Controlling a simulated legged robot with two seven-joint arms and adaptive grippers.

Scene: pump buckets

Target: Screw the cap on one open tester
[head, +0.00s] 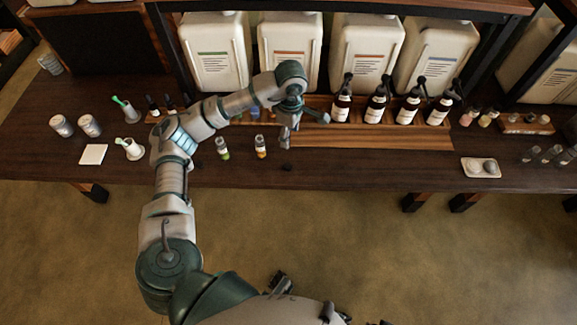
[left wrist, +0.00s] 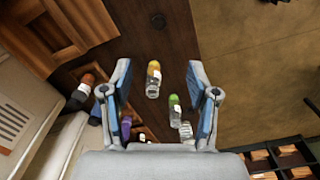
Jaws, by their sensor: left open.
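A small clear tester with an orange band (head: 260,146) stands near the front of the dark table; it also shows between my open fingers in the left wrist view (left wrist: 153,80). A similar green tester (head: 222,148) stands to its left, also in the left wrist view (left wrist: 174,108). Their tops are too small to tell clearly. A small dark cap (head: 286,167) lies near the table's front edge, also in the left wrist view (left wrist: 158,20). My left gripper (head: 287,138) is open and empty above the table, to the right of the orange tester; it also shows in the left wrist view (left wrist: 158,70).
Dark pump bottles (head: 375,105) stand in a wooden tray at the back right. White canisters (head: 288,50) stand behind. A soap dish (head: 480,167) sits right.

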